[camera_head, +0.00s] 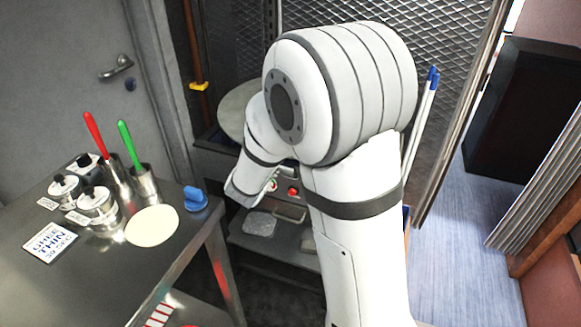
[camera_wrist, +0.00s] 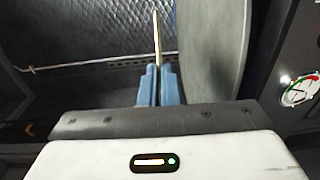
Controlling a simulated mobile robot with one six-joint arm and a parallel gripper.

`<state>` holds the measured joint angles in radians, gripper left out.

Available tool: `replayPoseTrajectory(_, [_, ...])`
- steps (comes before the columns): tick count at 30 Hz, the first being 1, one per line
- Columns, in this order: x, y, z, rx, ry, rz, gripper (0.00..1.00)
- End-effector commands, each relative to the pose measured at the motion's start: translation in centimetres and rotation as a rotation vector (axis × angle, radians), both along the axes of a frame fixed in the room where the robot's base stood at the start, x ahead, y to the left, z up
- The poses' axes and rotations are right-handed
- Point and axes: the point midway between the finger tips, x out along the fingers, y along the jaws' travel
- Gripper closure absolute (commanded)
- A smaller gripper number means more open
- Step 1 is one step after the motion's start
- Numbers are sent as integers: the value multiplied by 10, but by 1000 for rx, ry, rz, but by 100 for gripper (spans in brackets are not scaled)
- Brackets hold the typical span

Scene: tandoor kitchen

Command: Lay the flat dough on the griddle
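A flat round cream disc (camera_head: 152,226), which looks like flat dough, lies on the steel table near its right edge. A round grey plate (camera_head: 238,105), which looks like the griddle, stands behind my arm and is partly covered by it. In the wrist view a large grey curved surface (camera_wrist: 212,45) shows right of my fingers. My gripper (camera_wrist: 157,85) has its blue fingers close together around a thin pale tan piece (camera_wrist: 157,38), seen edge-on; I cannot tell its full shape. In the head view my fingertips are hidden.
Metal canisters (camera_head: 97,205) and cups with red (camera_head: 96,135) and green (camera_head: 129,143) handles stand on the table (camera_head: 105,285). A blue knob-like item (camera_head: 195,198) sits at its corner. A gauge (camera_wrist: 298,91) is close on the right. Mesh wall (camera_head: 450,60) stands behind.

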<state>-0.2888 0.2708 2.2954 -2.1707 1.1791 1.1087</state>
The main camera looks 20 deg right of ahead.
Motion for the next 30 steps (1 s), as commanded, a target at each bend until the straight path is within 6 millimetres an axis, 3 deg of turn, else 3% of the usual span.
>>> replayPoseTrajectory(5, [-5, 1, -4, -17, -22, -49, 100])
replayPoseTrajectory(13, [-5, 1, -48, -21, -22, -55, 100])
replayPoseTrajectory(20, [-5, 1, -66, -19, -24, -55, 100])
replayPoseTrajectory(26, [-5, 1, -94, -20, -24, -54, 100])
replayPoseTrajectory(30, [-6, 1, -96, -19, -28, -54, 100])
